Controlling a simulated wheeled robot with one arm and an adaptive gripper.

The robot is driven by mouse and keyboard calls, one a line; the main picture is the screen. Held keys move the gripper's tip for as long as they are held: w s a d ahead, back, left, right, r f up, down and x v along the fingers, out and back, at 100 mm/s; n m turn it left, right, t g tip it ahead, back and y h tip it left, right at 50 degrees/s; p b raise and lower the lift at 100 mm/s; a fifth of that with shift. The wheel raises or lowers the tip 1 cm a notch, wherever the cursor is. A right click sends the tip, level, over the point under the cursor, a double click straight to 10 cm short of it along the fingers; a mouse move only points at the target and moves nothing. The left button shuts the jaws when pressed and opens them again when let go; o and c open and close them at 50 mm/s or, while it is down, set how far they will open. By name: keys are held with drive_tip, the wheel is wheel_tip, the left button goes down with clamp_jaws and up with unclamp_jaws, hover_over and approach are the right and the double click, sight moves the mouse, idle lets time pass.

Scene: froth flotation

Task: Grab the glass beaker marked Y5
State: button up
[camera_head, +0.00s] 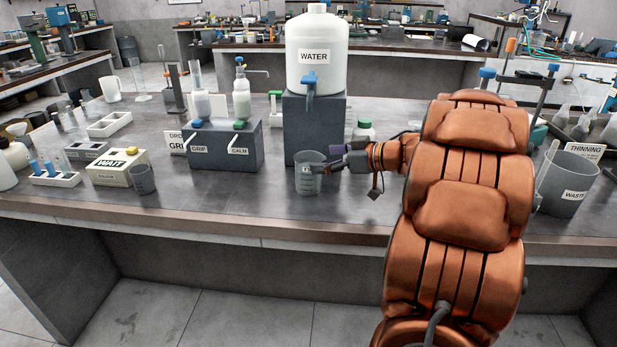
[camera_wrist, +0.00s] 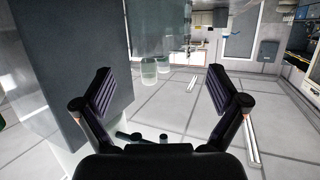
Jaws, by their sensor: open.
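A small clear glass beaker (camera_head: 308,184) stands on the bench in front of the dark stand, in the head view. It has a label that is partly covered and too small to read, so I cannot confirm Y5. My gripper (camera_head: 318,159) is open at this beaker, reaching in from the right. One dark finger overlaps the beaker's upper part in the picture; I cannot tell whether it touches. In the wrist view my gripper (camera_wrist: 160,90) has its two fingers wide apart. Faint clear glass shapes (camera_wrist: 155,70) show between them, but I cannot tell which vessel they are.
The dark stand (camera_head: 300,130) with the water jug (camera_head: 317,35) is close behind the beaker. A GRIP and CALM box (camera_head: 225,150) stands left, with a small grey cup (camera_head: 142,180) further left. A waste bucket (camera_head: 567,185) stands right. The bench front is clear.

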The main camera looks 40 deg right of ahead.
sight(309, 160)
drive_tip(key=shift+f+x, duration=0.15)
drive_tip(key=shift+x, duration=1.1)
drive_tip(key=shift+f+x, duration=0.15)
drive_tip(key=shift+x, duration=1.15)
drive_tip(key=shift+s, duration=0.1)
drive_tip(key=c, duration=1.7)
drive_tip(key=shift+r, duration=0.15)
